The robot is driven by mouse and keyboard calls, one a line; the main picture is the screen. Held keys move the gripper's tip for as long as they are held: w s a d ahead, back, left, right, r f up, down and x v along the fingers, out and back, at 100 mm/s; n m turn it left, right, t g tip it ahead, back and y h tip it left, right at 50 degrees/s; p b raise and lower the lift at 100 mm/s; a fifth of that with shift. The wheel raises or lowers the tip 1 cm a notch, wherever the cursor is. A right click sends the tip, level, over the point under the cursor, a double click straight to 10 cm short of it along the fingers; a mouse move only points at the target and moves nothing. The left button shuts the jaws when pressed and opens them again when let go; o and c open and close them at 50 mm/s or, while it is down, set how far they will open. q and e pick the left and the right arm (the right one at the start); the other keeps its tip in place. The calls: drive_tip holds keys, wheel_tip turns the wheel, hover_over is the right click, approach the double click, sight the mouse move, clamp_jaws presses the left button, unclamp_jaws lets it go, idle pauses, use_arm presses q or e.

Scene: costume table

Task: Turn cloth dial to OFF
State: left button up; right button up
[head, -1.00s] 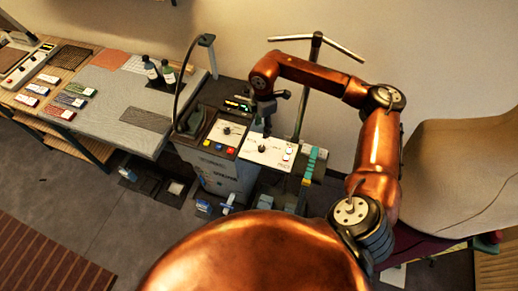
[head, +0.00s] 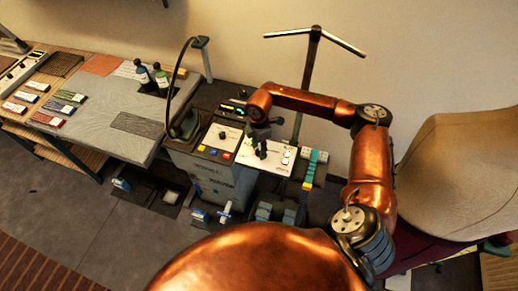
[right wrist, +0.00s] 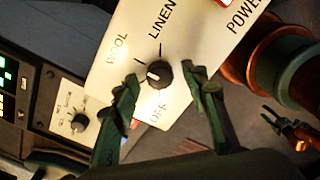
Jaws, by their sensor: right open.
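The cloth dial (right wrist: 160,73) is a round black knob with a white mark on a cream panel (right wrist: 125,85), seen in the right wrist view. WOOL, LINEN and OFF are printed around it. Its white mark sits on the knob's left side; I cannot tell exactly which setting it points to. My right gripper (right wrist: 165,84) is open, its green fingers on either side of the knob. I cannot tell whether they touch it. In the head view the right gripper (head: 261,148) is over the panel (head: 280,156) and hides the dial. My left gripper is not in view.
A neighbouring panel has another black dial (head: 222,134) and coloured buttons. A T-shaped stand (head: 313,45) rises behind. A dress form (head: 450,170) stands at right. The table (head: 110,100) at left holds two bottles (head: 160,74) and fabric swatches.

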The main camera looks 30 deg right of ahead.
drive_tip(key=shift+f, duration=0.15)
drive_tip(key=shift+c, duration=0.3)
clamp_jaws()
